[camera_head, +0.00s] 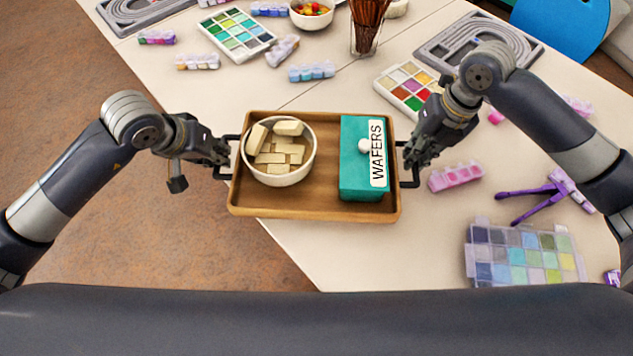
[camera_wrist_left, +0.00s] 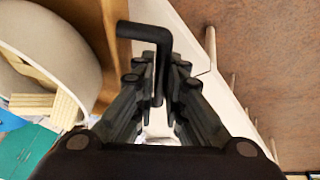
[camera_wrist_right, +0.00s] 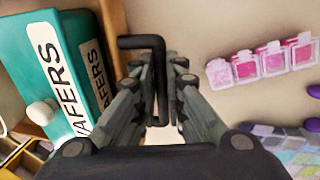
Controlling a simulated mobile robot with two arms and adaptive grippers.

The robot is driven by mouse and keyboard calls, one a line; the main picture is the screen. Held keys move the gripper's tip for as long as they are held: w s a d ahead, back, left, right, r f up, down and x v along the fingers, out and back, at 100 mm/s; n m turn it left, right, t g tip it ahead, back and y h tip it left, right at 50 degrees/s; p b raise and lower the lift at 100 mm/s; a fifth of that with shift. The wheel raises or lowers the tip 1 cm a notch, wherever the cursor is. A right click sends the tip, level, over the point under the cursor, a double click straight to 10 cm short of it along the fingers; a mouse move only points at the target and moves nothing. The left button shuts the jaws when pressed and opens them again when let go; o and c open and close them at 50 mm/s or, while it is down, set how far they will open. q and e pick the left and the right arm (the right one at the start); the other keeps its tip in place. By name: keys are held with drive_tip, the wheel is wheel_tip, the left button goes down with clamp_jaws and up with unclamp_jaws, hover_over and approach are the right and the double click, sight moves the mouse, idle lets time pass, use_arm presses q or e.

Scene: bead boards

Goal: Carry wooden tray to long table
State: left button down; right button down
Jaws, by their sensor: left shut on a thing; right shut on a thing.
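The wooden tray (camera_head: 320,208) is in the middle of the head view, over the corner of the long white table (camera_head: 300,245). It carries a white bowl (camera_head: 280,178) of wafers and a teal box (camera_head: 354,168) labelled WAFERS. My left gripper (camera_head: 222,160) is shut on the tray's left black handle, which also shows in the left wrist view (camera_wrist_left: 150,35). My right gripper (camera_head: 408,162) is shut on the right black handle, seen in the right wrist view (camera_wrist_right: 150,45). I cannot tell whether the tray touches the tabletop.
Paint palettes (camera_head: 238,35), bead boxes (camera_head: 311,72), a cup of brushes (camera_head: 366,35) and grey bead boards (camera_head: 478,42) lie behind. A pink bead box (camera_head: 455,177), purple pliers (camera_head: 530,200) and a colourful bead case (camera_head: 522,256) lie to the right. Bare floor (camera_head: 110,230) is at left.

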use_arm(q)
drive_tip(key=shift+a, duration=0.1)
use_arm(e)
drive_tip(key=shift+d, duration=0.1)
